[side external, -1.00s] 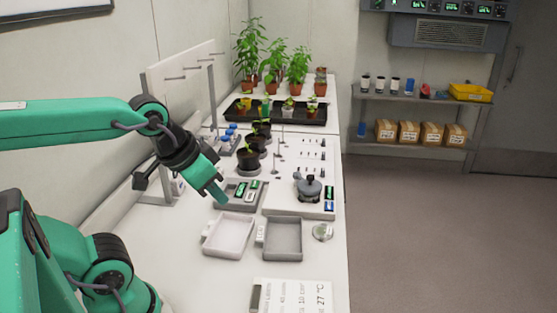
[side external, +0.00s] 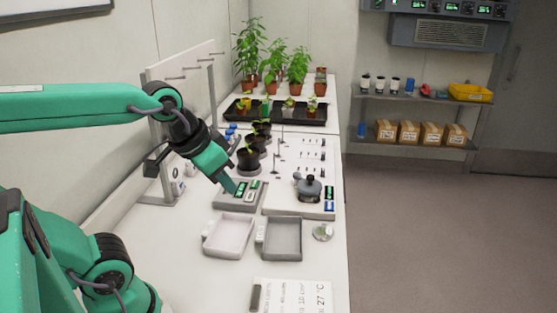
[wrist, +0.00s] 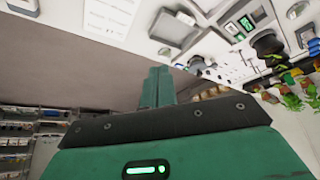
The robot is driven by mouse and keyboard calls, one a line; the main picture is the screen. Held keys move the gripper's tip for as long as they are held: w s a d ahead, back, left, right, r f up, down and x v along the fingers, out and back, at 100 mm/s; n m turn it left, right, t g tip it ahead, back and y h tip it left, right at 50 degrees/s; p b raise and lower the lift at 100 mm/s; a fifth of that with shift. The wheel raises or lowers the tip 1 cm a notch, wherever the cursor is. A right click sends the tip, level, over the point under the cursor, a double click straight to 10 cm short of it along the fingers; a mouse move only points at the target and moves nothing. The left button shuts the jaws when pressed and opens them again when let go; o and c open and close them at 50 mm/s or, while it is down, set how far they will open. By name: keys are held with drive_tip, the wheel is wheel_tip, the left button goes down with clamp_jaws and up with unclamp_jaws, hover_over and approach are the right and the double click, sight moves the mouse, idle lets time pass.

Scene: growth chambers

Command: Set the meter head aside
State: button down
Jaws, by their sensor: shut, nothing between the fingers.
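My gripper (side external: 231,187) is shut and empty. Its fingertips are above the grey holder (side external: 225,205), in front of small devices with green displays (side external: 241,189). In the wrist view my closed fingers (wrist: 158,78) point up the picture, and the devices (wrist: 246,22) lie up to the right, apart from them. A dark grey rounded device with a knob (side external: 309,188) sits on the white board (side external: 285,203), right of my gripper. No label shows which of these is the meter head, so I cannot tell.
A white tray (side external: 229,251) and a grey tray (side external: 282,254) stand empty at the front. A small round dish (side external: 322,232) is right of them. Black pots (side external: 248,159) stand behind the holder. A printed placard (side external: 295,295) lies at the front edge.

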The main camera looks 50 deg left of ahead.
drive_tip(key=w+a+r+n, duration=0.1)
drive_tip(key=w+a+r, duration=0.1)
drive_tip(key=w, duration=0.8)
drive_tip(key=w+a+r+n, duration=0.1)
drive_tip(key=w+a+r, duration=0.15)
drive_tip(key=w, duration=0.65)
drive_tip(key=w+a+f, duration=0.3)
drive_tip(key=w, duration=0.3)
drive_tip(key=w+a+f+n+g, duration=0.1)
drive_tip(key=w+a+f, duration=0.2)
drive_tip(key=w, duration=0.3)
drive_tip(key=w+a+f, duration=0.3)
drive_tip(key=w+f, duration=0.1)
drive_tip(key=w, duration=0.1)
drive_tip(key=shift+w+f+g+y, duration=0.25)
drive_tip(key=shift+w+g+y, duration=0.15)
drive_tip(key=shift+f, duration=0.1)
hover_over(314, 182)
drive_tip(key=shift+f, duration=4.9)
drive_tip(key=shift+s, duration=0.1)
